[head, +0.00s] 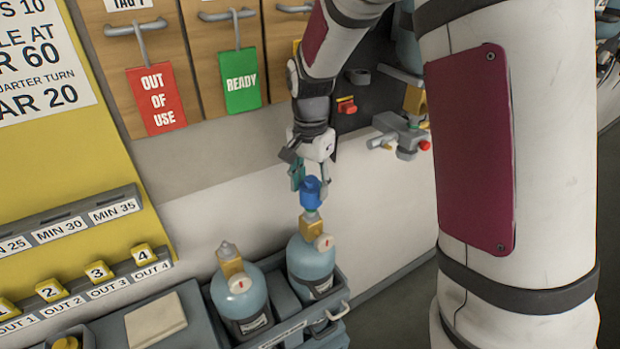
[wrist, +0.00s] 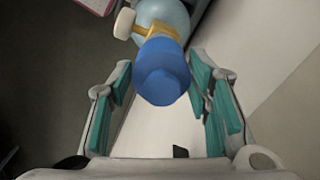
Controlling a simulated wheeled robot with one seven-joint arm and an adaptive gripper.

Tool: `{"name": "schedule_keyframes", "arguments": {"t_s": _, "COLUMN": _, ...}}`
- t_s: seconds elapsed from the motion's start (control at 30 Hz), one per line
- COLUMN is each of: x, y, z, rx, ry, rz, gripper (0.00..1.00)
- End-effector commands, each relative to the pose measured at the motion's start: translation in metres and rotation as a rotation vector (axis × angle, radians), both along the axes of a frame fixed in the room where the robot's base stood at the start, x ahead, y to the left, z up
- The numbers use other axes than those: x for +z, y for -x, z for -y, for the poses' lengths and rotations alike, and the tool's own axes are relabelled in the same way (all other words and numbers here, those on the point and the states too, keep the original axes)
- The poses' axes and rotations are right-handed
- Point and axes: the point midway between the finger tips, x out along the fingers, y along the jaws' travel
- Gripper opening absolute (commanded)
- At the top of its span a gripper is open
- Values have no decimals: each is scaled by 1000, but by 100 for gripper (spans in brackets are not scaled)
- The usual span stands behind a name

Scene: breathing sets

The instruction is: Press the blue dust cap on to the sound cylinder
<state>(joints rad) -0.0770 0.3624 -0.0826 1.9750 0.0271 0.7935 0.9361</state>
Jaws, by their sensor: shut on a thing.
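The blue dust cap (head: 311,194) stands on top of the brass valve (head: 312,226) of the right-hand pale blue cylinder (head: 310,262). My gripper (head: 311,184) comes down from above and is shut on the cap. In the wrist view the cap (wrist: 160,74) lies between the two teal-padded fingers of my gripper (wrist: 161,84), with the brass valve and its pale knob beyond. I cannot tell how far down the cap sits. The left-hand cylinder (head: 240,297) has a bare grey valve top. I cannot tell from the pictures which cylinder is sound.
Both cylinders stand upright in a dark crate (head: 338,296). A red OUT OF USE tag (head: 156,98) and a green READY tag (head: 240,80) hang on hooks behind. A grey regulator (head: 402,132) is on the wall at right. A yellow numbered rack (head: 98,272) is at left.

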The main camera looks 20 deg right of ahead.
Motion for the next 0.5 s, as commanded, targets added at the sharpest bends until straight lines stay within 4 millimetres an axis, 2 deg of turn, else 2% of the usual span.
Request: {"name": "schedule_keyframes", "arguments": {"t_s": 0.5, "x": -24, "y": 0, "z": 0, "rx": 0, "ry": 0, "rz": 0, "gripper": 31}}
